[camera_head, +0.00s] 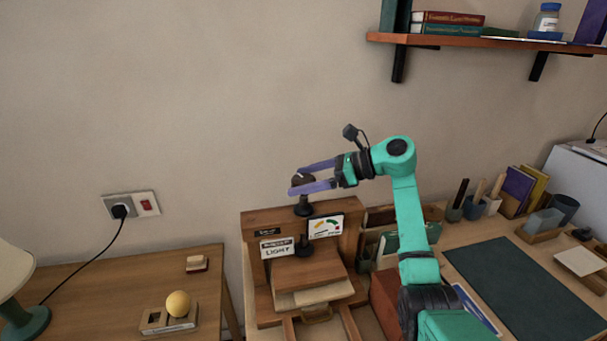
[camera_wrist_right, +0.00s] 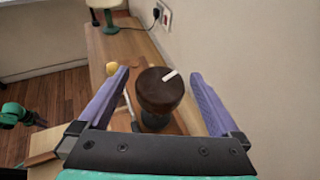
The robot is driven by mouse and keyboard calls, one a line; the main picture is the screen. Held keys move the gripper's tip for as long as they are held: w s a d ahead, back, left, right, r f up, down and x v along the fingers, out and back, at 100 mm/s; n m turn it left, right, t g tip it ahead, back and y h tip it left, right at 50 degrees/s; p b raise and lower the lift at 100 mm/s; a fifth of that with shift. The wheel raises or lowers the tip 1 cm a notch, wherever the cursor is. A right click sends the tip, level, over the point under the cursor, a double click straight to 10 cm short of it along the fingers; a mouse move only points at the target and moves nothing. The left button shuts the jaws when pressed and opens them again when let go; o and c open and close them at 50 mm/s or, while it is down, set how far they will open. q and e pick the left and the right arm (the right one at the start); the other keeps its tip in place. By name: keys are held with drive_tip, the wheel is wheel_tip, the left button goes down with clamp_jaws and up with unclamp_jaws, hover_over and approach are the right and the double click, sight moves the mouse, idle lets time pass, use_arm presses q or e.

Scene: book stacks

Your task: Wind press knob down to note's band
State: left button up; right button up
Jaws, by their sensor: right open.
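The press (camera_head: 258,222) is a wooden frame with a dark screw and a round dark brown knob on top. In the right wrist view the knob (camera_wrist_right: 160,90) shows a white mark pointing to the upper right. My right gripper (camera_head: 297,184) is open, with its two purple fingers on either side of the knob; in the wrist view gaps show between the knob and both fingers. A white note (camera_head: 277,248) on the press front reads "LIGHT". Beside it is a dial (camera_head: 326,226) with coloured bands; its needle is too small to read.
A side table (camera_head: 100,290) at left holds a lamp (camera_head: 25,318), a yellow ball (camera_head: 178,304) in a wooden holder and a small block. A desk with a dark mat (camera_head: 520,285) and pots is at right. A shelf (camera_head: 480,42) hangs above right.

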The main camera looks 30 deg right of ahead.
use_arm(q)
drive_tip(key=shift+s, duration=0.3)
use_arm(e)
drive_tip(key=shift+w+a+f, duration=0.1)
drive_tip(key=c, duration=1.4)
drive_tip(key=shift+o, duration=0.2)
drive_tip(key=shift+f+m+t+h+b, duration=0.25)
drive_tip(key=shift+m+t+h+b, duration=0.7)
drive_tip(key=shift+b, duration=0.7)
drive_tip(key=m+t+h+b, duration=0.1)
drive_tip(key=m+h, duration=0.1)
drive_tip(key=shift+r+m+t+h+b, duration=0.1)
drive_tip(key=shift+m+t+h+b, duration=0.15)
drive_tip(key=shift+m+t+b, duration=0.1)
drive_tip(key=m+h, duration=0.1)
drive_tip(key=m+t+h, duration=0.1)
drive_tip(key=h, duration=0.1)
drive_tip(key=shift+r+m, duration=0.25)
drive_tip(key=shift+m, duration=0.05)
use_arm(q)
drive_tip(key=shift+s+f, duration=0.15)
drive_tip(key=shift+f, duration=2.35)
use_arm(e)
drive_tip(key=shift+r+m+h, duration=0.15)
drive_tip(key=shift+m+h, duration=2.15)
drive_tip(key=shift+h, duration=0.2)
